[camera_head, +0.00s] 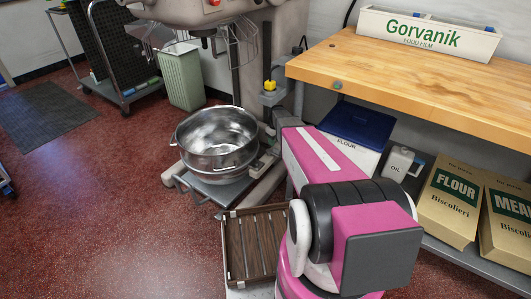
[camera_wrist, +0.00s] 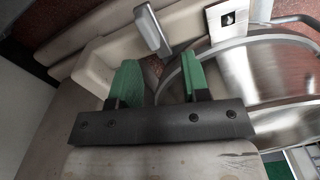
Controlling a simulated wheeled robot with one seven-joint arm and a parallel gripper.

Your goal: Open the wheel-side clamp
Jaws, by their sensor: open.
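The steel mixer bowl (camera_head: 216,140) sits in the cradle under the mixer; its curved wall also fills the right of the wrist view (camera_wrist: 275,75). A short metal lever (camera_wrist: 153,32) stands on the pale mixer frame beside the bowl rim; it looks like the clamp, though I cannot be sure that it is the wheel-side one. My gripper (camera_wrist: 161,78) has its green fingers apart and nothing between them. The lever is just beyond the fingertips, with no visible contact. In the head view my gripper is hidden or cannot be made out.
A wooden table (camera_head: 430,75) stands at the right, with flour sacks (camera_head: 447,200), an oil jug (camera_head: 397,162) and a blue-lidded flour bin (camera_head: 355,125) below. A slatted crate (camera_head: 254,245) is near my base. Red floor (camera_head: 90,215) is clear at the left.

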